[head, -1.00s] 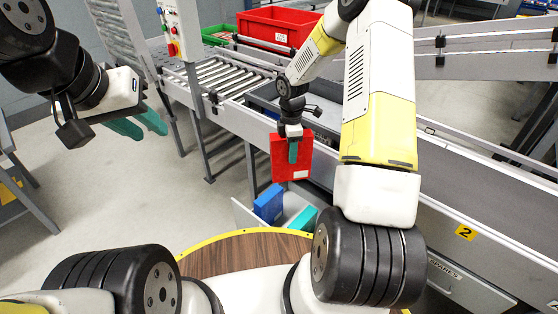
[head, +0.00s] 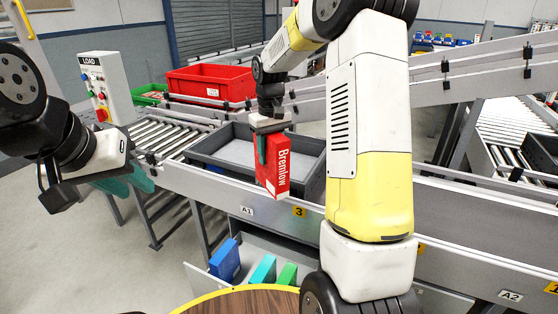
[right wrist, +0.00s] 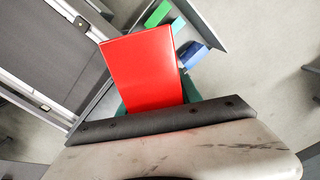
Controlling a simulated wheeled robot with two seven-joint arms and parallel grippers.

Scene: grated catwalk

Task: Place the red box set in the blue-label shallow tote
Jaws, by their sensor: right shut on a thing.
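My right gripper (head: 262,148) is shut on a red box set (head: 277,172) with white "Bremlow" lettering. It holds the box upright in front of a shallow dark grey tote (head: 306,152) on the conveyor, overlapping the tote's near wall in the head view. The red box also fills the middle of the right wrist view (right wrist: 150,70).
An open drawer below the conveyor holds a blue box (head: 225,260), a teal box (head: 263,270) and a green box (head: 287,275). A deeper red tote (head: 212,82) and a green tote (head: 150,95) stand behind the rollers. A control post (head: 104,88) stands at left.

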